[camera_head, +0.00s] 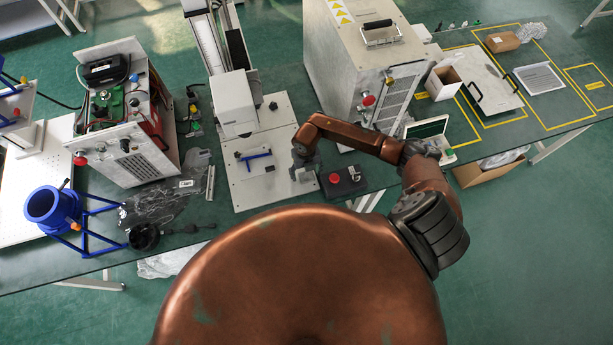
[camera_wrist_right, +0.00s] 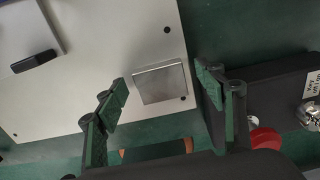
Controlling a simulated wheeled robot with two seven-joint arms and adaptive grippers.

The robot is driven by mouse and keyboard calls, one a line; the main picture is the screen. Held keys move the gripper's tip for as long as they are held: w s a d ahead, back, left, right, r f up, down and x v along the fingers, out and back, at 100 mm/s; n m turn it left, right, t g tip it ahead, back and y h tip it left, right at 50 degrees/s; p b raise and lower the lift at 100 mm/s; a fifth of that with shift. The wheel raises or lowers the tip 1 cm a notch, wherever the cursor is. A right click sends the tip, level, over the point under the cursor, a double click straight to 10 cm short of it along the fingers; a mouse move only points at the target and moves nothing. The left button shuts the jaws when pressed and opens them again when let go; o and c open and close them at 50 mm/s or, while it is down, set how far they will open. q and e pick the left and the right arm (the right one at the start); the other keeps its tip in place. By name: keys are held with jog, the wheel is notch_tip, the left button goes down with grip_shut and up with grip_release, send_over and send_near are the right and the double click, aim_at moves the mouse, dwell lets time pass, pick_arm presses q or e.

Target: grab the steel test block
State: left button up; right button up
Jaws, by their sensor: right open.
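The steel test block (camera_wrist_right: 160,82) is a small, square, shiny grey piece. It lies near the edge of a pale base plate in the right wrist view. My right gripper (camera_wrist_right: 164,88) is open, with one finger on each side of the block in that view and no visible contact. In the head view my right gripper (camera_head: 304,168) is over the right edge of the base plate (camera_head: 250,190), and I cannot clearly make out the block there. My left gripper is not in view.
A black control box (camera_head: 343,182) with a red button stands just right of the base plate. A column machine (camera_head: 235,104) rises behind, with a blue-handled part (camera_head: 254,155) on the plate. A large grey cabinet (camera_head: 345,60) stands behind my right arm.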

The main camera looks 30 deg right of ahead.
jog(key=shift+c, duration=0.2)
jog(key=c, duration=1.6)
